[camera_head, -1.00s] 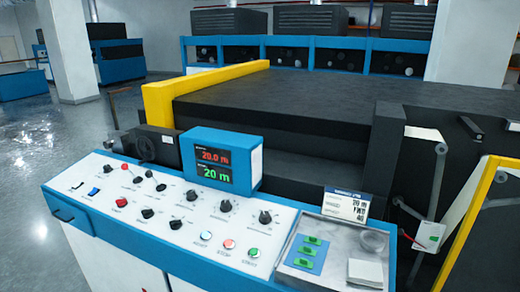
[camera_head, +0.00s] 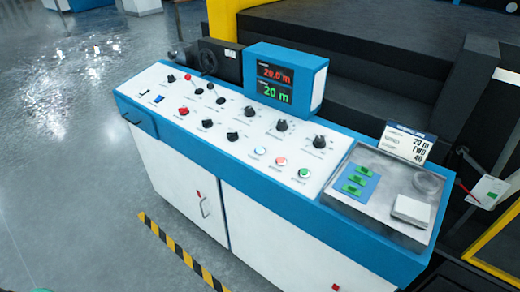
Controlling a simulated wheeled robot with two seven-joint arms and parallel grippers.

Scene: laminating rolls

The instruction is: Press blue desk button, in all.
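The desk (camera_head: 240,203) is a white and blue control console in the middle of the head view. A round button with a blue-tinted cap (camera_head: 260,150) sits in the front row of its sloping top. To its right are a reddish button (camera_head: 281,161) and a green button (camera_head: 304,172). A small blue rocker switch (camera_head: 158,99) lies near the left end. Nothing touches the blue button. Neither of my grippers is in view.
A blue display box (camera_head: 287,78) reads 20.0 m in red and 20 m in green. Black knobs surround the buttons. A tray (camera_head: 379,212) at the right holds green pieces on a blue card and a white stack. Open floor lies left and in front, with a striped line (camera_head: 180,250).

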